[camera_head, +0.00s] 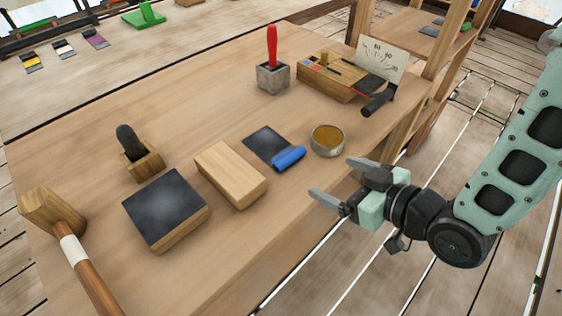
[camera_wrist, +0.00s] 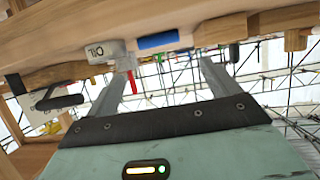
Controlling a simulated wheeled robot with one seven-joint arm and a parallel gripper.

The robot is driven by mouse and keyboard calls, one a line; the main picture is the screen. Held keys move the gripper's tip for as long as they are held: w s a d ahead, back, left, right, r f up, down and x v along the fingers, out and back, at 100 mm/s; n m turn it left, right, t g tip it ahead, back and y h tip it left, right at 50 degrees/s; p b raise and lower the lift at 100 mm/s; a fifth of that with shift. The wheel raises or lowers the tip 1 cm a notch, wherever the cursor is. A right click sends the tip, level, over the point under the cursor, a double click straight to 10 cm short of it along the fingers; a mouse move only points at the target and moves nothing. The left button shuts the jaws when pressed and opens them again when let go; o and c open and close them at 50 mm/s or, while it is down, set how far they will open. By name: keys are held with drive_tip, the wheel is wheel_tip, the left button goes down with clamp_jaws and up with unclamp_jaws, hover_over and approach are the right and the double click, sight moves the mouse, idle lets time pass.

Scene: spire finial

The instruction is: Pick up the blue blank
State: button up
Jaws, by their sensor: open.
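The blue blank (camera_head: 288,158) is a short blue cylinder lying at the near edge of a dark pad (camera_head: 266,143) on the wooden bench. In the wrist view the blue blank (camera_wrist: 158,41) shows as a blue bar at the top centre. My gripper (camera_head: 333,179) is open and empty. It is beyond the bench's front edge, to the right of the blue blank and apart from it. In the wrist view the two fingers of my gripper (camera_wrist: 170,75) are spread wide with nothing between them.
A round tin (camera_head: 327,140) stands just right of the blue blank, close to my gripper. A pale wooden block (camera_head: 231,174) and a dark-topped block (camera_head: 165,208) lie to the left. A grey cube holder with a red handle (camera_head: 272,76) and a gauge device (camera_head: 335,75) stand behind.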

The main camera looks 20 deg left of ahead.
sight(294, 158)
drive_tip(key=x, duration=0.7)
drive_tip(key=shift+w+a+f+p, duration=0.15)
drive_tip(key=shift+a+p, duration=0.15)
drive_tip(key=shift+p+x, duration=0.6)
drive_tip(key=shift+x, duration=2.25)
drive_tip(key=shift+w+d+f, duration=0.1)
drive_tip(key=c, duration=0.9)
drive_tip(key=shift+c, duration=0.2)
